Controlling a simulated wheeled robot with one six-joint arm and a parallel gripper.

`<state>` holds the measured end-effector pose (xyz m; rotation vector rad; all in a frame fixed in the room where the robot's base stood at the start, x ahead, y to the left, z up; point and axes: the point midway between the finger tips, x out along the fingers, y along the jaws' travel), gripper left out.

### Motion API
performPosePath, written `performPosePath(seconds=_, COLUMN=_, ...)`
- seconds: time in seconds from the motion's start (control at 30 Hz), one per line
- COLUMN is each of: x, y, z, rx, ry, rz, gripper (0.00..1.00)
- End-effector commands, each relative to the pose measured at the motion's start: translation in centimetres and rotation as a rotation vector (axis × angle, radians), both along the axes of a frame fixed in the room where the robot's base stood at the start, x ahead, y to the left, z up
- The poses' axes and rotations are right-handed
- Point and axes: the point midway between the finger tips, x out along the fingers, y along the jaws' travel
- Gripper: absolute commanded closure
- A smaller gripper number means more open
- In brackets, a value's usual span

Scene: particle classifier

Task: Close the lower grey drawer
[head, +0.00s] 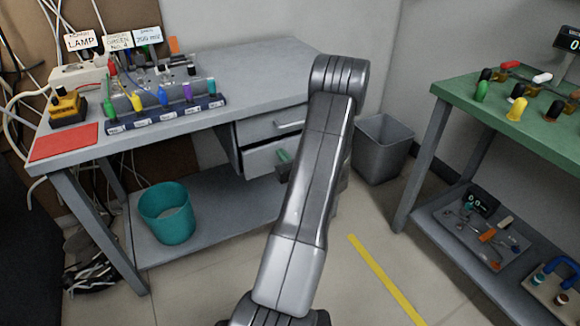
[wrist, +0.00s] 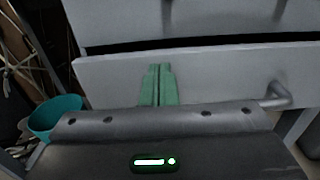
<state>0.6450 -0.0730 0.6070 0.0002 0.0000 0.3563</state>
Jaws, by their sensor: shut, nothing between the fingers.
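The lower grey drawer (head: 258,160) is under the grey workbench, partly hidden by my arm in the head view. In the wrist view its front (wrist: 215,72) has a dark gap along the top edge, and it appears to stand a little out from the upper drawer (wrist: 190,18). Its bar handle (wrist: 272,97) is at the right. My gripper (wrist: 158,70) has its green fingers together, empty, in front of the drawer face and left of the handle. In the head view the gripper (head: 284,156) shows only partly beside my arm. I cannot tell whether the fingertips touch the face.
A teal bin (head: 167,214) stands on the bench's lower shelf at the left. A grey bin (head: 383,150) stands on the floor right of the drawers. A green-topped table (head: 455,92) is at the right. Floor with a yellow stripe (head: 385,278) lies open between.

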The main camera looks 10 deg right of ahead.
Motion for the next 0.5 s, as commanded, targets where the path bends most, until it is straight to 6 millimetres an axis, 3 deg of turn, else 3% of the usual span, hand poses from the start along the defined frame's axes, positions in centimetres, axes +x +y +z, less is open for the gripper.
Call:
performPosePath(seconds=0.2, x=1.7, y=0.7, z=0.0, rx=0.000, ry=0.000, rz=0.001, gripper=1.00)
performPosePath(seconds=0.5, x=1.9, y=0.7, z=0.0, rx=0.000, ry=0.000, rz=0.000, gripper=1.00)
